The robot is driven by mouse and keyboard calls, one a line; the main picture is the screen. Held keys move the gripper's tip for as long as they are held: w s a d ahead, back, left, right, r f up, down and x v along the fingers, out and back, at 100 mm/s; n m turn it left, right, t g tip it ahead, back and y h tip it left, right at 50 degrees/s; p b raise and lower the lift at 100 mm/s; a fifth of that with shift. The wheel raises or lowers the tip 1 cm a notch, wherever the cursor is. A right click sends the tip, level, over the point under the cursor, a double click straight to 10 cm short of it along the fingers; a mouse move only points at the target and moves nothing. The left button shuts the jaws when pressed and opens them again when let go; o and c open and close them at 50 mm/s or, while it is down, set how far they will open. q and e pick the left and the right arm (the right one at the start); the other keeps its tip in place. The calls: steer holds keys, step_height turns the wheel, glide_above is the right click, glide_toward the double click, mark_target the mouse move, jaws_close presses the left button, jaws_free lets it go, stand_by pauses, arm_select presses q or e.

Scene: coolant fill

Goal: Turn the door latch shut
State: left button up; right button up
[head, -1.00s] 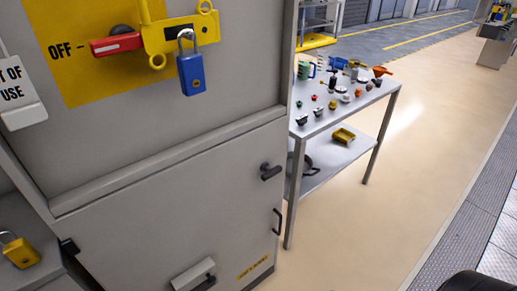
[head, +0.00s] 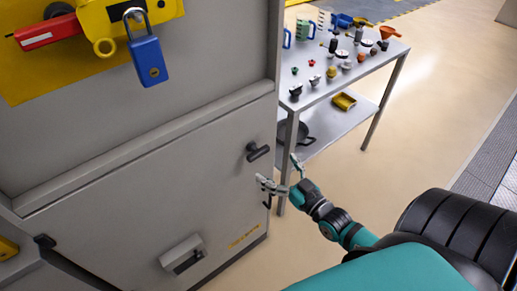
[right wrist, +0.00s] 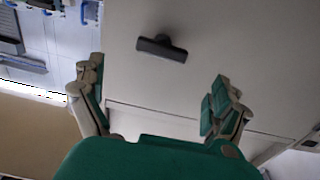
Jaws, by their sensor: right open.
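The door latch (head: 258,151) is a dark T-shaped handle near the right edge of the grey cabinet's lower door (head: 130,215). In the head view its bar lies roughly sideways, slightly tilted. In the right wrist view the latch (right wrist: 162,48) shows as a dark bar beyond and between the fingers, not touched. My right gripper (head: 279,172) is open and empty, just below and right of the latch. In the right wrist view my right gripper (right wrist: 155,100) has its fingers spread wide. My left gripper is not in view.
A metal table (head: 325,90) with cups, caps and funnels stands right behind the cabinet, close to my right gripper. A blue padlock (head: 149,60) hangs on the yellow lockout plate above. Open floor lies to the right.

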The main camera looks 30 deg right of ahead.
mark_target(260, 153)
steer(key=w, duration=0.8)
steer(key=shift+w+a+p, duration=0.35)
steer(key=shift+a, duration=0.05)
steer(key=c, duration=1.2)
